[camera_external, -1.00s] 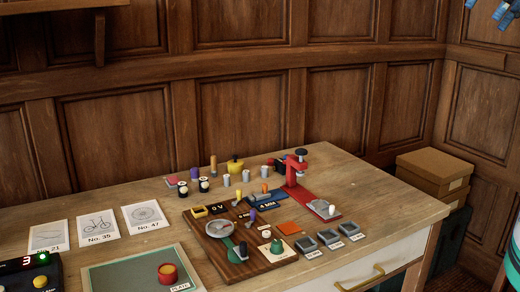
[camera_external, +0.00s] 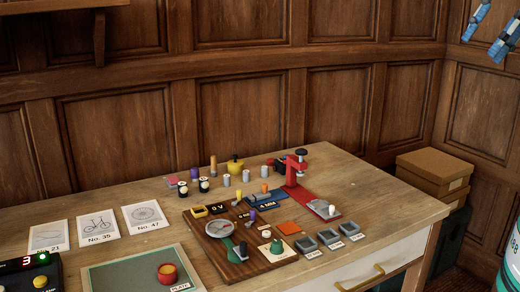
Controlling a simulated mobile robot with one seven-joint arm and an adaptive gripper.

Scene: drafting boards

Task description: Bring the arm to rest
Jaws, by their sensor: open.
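My gripper (camera_external: 482,46) shows at the top right corner, with two blue fingers spread apart and nothing between them. It hangs in the air in front of the wood-panelled wall, to the right of the workbench (camera_external: 350,178) and clear of everything on it. The rest of the arm above the fingers is cut off by the frame.
A wooden board (camera_external: 205,255) with a dial and levers lies on the bench near a red press (camera_external: 296,168) and several small grey trays (camera_external: 328,237). Three picture cards and a green mat (camera_external: 110,276) lie at left. Cardboard boxes (camera_external: 430,175) stand at right.

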